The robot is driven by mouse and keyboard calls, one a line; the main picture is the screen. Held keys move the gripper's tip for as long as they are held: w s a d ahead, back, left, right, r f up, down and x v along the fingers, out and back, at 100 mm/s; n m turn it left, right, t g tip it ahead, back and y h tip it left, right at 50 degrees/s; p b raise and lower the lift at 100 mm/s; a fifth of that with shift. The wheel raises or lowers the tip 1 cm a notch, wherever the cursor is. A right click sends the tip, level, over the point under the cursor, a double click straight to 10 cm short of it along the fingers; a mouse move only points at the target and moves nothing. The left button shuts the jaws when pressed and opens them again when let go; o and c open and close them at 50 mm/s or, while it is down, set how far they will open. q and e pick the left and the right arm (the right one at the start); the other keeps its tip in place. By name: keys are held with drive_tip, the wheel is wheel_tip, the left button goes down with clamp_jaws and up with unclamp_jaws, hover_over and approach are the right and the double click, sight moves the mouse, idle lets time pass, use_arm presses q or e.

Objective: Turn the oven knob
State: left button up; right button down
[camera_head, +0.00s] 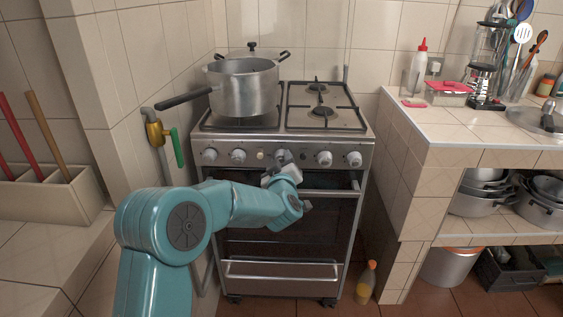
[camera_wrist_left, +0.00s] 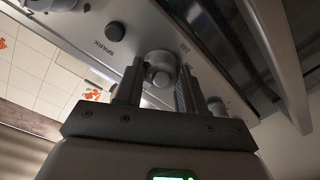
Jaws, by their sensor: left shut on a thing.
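The oven knob (camera_head: 283,156) is the middle knob on the stove's silver front panel, just right of a small spark button (camera_head: 260,154). In the left wrist view the round metal knob (camera_wrist_left: 160,66) sits between the two dark fingers, near "SPARK" lettering and temperature numbers. My left gripper (camera_head: 281,169) reaches up to the panel from below and is shut on this knob. The fingers of my left gripper (camera_wrist_left: 158,85) stand on either side of it. The knob's exact angle is hard to read. My right gripper is not in view.
The stove (camera_head: 290,185) has a handle bar (camera_head: 330,192) close below the panel. A large pot (camera_head: 243,88) stands on the left burners with its handle out left. A tiled counter (camera_head: 450,128) stands to the right. A bottle (camera_head: 366,283) stands on the floor.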

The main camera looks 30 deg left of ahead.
use_arm(q)
drive_tip(key=o, duration=1.1)
drive_tip(key=shift+c, duration=0.2)
drive_tip(key=v, duration=1.6)
drive_tip(key=shift+s, duration=0.2)
